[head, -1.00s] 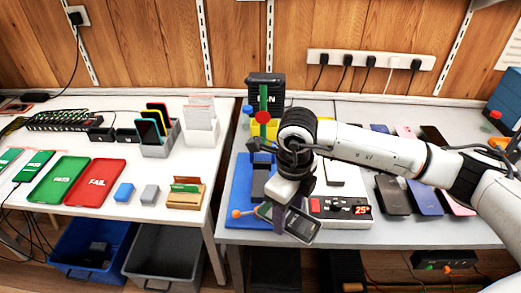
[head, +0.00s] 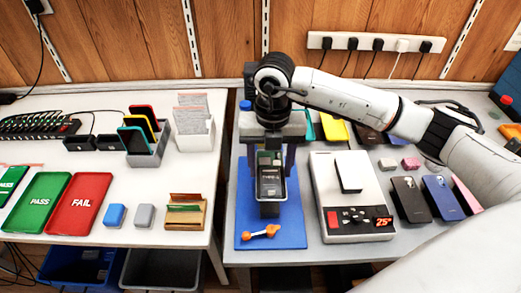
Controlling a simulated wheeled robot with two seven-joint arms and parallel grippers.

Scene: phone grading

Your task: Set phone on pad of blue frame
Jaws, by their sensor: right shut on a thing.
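The blue frame's flat base (head: 288,228) lies on the right-hand table, with an orange lever (head: 260,232) at its front. The dark pad block (head: 270,209) stands in the middle of the base. My right gripper (head: 271,168) is above the pad, shut on a dark phone (head: 270,182). The phone's lettered face shows between the fingers, its lower end just over the pad. I cannot tell whether the phone touches the pad. The gripper hides the back of the frame. My left gripper is not in view.
A white device with a red display (head: 337,217) stands close to the right of the frame. Several phones (head: 410,198) lie further right. On the left table are green PASS (head: 40,203) and red FAIL (head: 84,204) trays, small blocks and a phone rack (head: 144,158).

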